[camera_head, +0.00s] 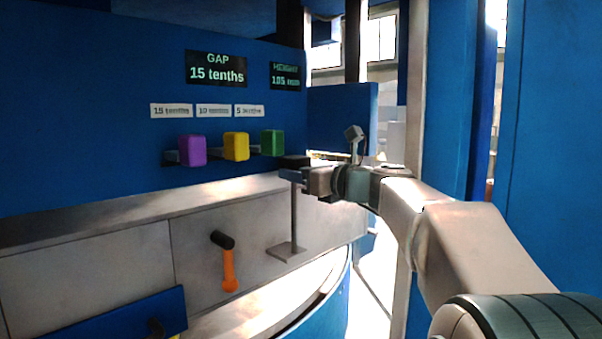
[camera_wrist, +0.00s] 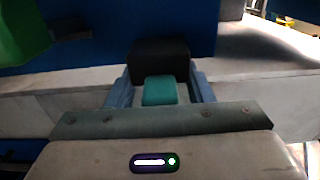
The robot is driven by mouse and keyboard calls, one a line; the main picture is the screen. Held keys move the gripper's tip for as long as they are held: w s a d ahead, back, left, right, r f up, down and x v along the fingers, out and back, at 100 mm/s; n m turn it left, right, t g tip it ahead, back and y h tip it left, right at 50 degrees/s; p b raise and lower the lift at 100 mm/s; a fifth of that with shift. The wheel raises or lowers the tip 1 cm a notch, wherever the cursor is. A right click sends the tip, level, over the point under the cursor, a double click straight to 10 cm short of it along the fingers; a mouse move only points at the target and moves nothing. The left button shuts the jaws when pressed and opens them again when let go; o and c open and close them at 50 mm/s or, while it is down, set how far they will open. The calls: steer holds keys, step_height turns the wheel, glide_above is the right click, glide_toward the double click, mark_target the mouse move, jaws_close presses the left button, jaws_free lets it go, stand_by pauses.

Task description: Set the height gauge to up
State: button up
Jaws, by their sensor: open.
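The height display (camera_head: 285,77) reads what looks like 105 mm, partly small and dim. A slim grey post (camera_head: 294,215) stands upright on a flat base plate in front of the pale panel. A black block (camera_head: 296,161) is at the top of the post, and it also shows in the wrist view (camera_wrist: 158,58). My gripper (camera_head: 291,175) is level with the post's top, just under or beside the block. In the wrist view my gripper (camera_wrist: 160,80) is open, its fingers pointing at the black block. A teal piece (camera_wrist: 160,90) lies between them. I cannot tell whether they touch the block.
Purple (camera_head: 193,150), yellow (camera_head: 236,146) and green (camera_head: 272,142) blocks sit in a row left of my gripper, under white labels. The gap display (camera_head: 216,68) reads 15 tenths. An orange handle (camera_head: 229,270) hangs below left. A blue column (camera_head: 447,90) stands on the right.

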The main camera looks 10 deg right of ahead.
jaws_close()
step_height(320, 180, up, 11)
steer(key=p, duration=0.9)
steer(key=shift+r, duration=0.1)
jaws_free()
steer(key=shift+d, duration=0.1)
steer(key=shift+s+d+f, duration=0.2)
steer(key=shift+s, duration=0.1)
steer(key=b+v, duration=0.2)
steer(key=v, duration=0.4)
steer(key=shift+s+r, duration=0.15)
steer(key=shift+s, duration=0.2)
steer(key=shift+d, duration=0.15)
